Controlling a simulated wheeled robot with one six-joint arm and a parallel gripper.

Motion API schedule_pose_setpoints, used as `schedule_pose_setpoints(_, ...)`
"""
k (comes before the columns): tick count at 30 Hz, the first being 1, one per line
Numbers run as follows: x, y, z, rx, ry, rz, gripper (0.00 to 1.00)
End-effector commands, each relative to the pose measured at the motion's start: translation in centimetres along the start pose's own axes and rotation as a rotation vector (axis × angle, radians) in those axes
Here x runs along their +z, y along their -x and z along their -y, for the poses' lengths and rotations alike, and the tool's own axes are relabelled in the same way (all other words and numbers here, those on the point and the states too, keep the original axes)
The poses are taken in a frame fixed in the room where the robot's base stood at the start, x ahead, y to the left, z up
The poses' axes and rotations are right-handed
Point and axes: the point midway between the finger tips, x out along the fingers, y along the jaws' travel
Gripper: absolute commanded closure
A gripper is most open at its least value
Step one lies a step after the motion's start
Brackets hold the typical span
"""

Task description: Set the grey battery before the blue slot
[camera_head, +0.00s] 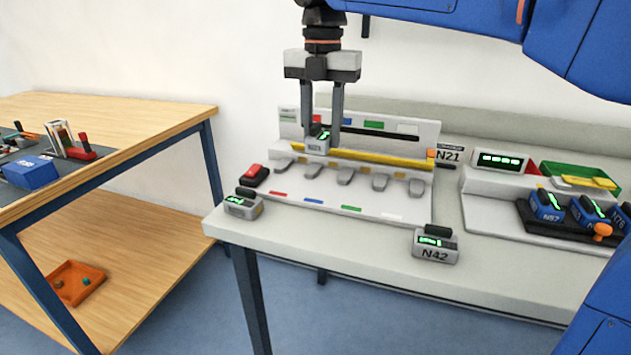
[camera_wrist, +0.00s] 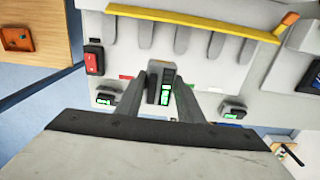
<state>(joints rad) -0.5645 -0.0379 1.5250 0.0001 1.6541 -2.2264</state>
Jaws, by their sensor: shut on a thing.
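My gripper (camera_head: 325,132) is shut on a grey battery (camera_head: 317,146) with a dark top and a green display. It holds the battery upright above the white charging rack (camera_head: 290,205), toward the rack's left half. In the wrist view the battery (camera_wrist: 155,82) sits between both fingers (camera_wrist: 160,92). The rack's front edge has red, blue (camera_head: 313,201), green and white marks, below a row of rounded grey dividers. The blue mark is not visible in the wrist view. Whether the battery touches the rack I cannot tell.
Two other grey batteries stand at the table's front, one left (camera_head: 242,207) and one marked N42 (camera_head: 437,250). A red switch (camera_head: 254,175) is at the rack's left end. A yellow bar (camera_head: 385,159) with an orange end crosses behind the dividers. Blue batteries (camera_head: 547,207) stand right.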

Motion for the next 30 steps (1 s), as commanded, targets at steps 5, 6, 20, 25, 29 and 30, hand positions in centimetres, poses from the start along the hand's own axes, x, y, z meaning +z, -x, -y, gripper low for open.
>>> schedule_pose_setpoints(5, -0.1, -2.9, 0.1, -0.002, 0.004, -0.002, 0.93)
schedule_pose_setpoints(6, -0.1, -3.5, 0.1, -0.002, 0.004, -0.002, 0.93)
schedule_pose_setpoints(20, 0.0, -7.8, 0.0, -0.002, 0.003, -0.001, 0.93)
schedule_pose_setpoints(25, 0.0, -9.4, 0.0, -0.001, 0.002, 0.000, 0.93)
schedule_pose_setpoints(29, 0.0, -9.4, 0.0, 0.000, 0.002, 0.000, 0.93)
schedule_pose_setpoints(30, 0.0, -9.4, 0.0, 0.000, 0.002, 0.000, 0.93)
